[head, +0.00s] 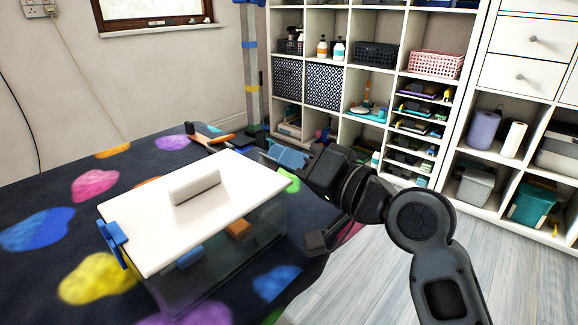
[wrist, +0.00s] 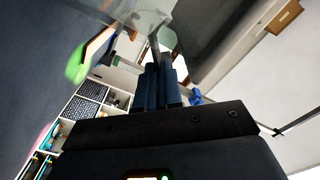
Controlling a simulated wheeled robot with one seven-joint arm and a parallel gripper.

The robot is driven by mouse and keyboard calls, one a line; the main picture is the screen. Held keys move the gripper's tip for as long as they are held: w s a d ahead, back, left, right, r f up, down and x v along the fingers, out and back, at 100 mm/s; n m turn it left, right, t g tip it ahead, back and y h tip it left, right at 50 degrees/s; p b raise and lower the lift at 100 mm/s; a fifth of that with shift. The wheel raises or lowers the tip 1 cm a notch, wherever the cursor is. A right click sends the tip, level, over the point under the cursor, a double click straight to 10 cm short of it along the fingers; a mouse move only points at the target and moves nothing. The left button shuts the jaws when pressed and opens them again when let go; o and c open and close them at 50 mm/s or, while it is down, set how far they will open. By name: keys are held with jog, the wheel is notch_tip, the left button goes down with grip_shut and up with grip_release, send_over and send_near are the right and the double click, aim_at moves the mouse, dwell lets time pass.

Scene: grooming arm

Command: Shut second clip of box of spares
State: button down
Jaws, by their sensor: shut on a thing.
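The box of spares (head: 225,255) stands on the dark patterned surface, with clear walls and a white lid (head: 235,195) seated on top. Blue and orange items show inside it. One blue clip (head: 113,242) is at the lid's left end; its lower part stands slightly off the wall. My gripper (head: 287,157) is at the opposite, right end of the box. Blue shows there, but I cannot separate the second clip from my fingertips. In the wrist view my gripper's dark blue fingers (wrist: 158,82) are close together beside the clear box wall (wrist: 125,14). What they hold is mostly hidden.
The box rests on a dark mat (head: 50,270) with bright coloured blotches. An orange and dark item (head: 212,138) lies behind the box. A white shelf unit (head: 395,75) with baskets and bottles stands at the back. Wooden floor (head: 370,265) is clear at right.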

jog(key=shift+s+a+r+n+b, duration=0.2)
jog(key=shift+n+b, duration=0.15)
jog(key=shift+n, duration=0.65)
jog(key=shift+s+a+r+n+b, duration=0.2)
jog(key=shift+n+b, duration=0.15)
jog(key=shift+n, duration=0.65)
jog(key=c, duration=1.3)
grip_release()
jog(key=shift+r, duration=0.1)
jog(key=shift+d, duration=0.1)
jog(key=p+v, duration=0.1)
jog(key=v, duration=0.6)
jog(key=shift+s+d, duration=0.25)
jog(key=shift+s, duration=0.05)
